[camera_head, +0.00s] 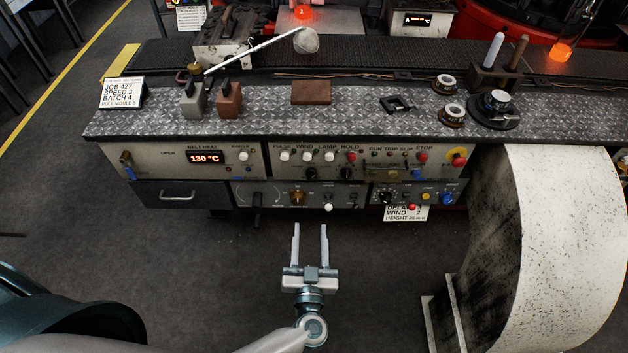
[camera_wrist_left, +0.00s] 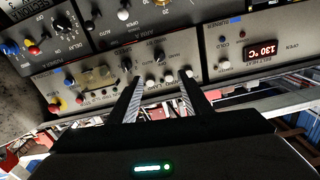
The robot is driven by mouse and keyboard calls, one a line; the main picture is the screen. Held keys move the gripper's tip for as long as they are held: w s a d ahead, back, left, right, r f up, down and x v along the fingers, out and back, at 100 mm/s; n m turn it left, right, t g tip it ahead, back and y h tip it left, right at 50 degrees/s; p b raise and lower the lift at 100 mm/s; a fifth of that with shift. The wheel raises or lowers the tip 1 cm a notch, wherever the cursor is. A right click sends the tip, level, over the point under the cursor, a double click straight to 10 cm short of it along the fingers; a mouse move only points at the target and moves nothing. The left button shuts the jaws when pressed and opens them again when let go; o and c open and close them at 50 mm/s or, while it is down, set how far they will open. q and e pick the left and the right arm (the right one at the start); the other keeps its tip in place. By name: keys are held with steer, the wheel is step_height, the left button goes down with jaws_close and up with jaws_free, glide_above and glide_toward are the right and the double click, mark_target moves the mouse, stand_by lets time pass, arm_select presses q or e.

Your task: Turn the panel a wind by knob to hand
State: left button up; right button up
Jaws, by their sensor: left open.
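My left gripper (camera_head: 309,228) is open and empty, its two fingers apart and pointing at the control front from below in the head view. The left wrist view also shows its spread fingers (camera_wrist_left: 160,80) with nothing between them. The upper control panel (camera_head: 283,172) carries white buttons, a red button and two small black knobs, the left one (camera_head: 310,173) under the white buttons. The left wrist view shows this panel turned over, with a black knob (camera_wrist_left: 128,65) above the fingertips. My right gripper is out of view.
A lower panel (camera_head: 270,196) with a brass fitting and a black handle sticks out beneath. A heat display (camera_head: 206,158) reads 130 °C. A large white curved housing (camera_head: 545,240) stands at the right. The floor (camera_head: 200,260) in front is clear.

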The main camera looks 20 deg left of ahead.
arm_select(q)
steer(key=shift+w, duration=0.1)
glide_toward(311, 178)
steer(key=p+x, duration=0.1)
steer(key=x, duration=0.7)
steer(key=shift+w+p, duration=0.25)
steer(key=shift+p, duration=0.05)
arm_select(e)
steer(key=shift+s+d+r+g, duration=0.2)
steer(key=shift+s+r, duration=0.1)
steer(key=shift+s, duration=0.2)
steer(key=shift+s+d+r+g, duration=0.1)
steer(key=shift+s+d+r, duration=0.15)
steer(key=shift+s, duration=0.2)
arm_select(q)
steer(key=shift+c, duration=0.7)
steer(key=c, duration=0.9)
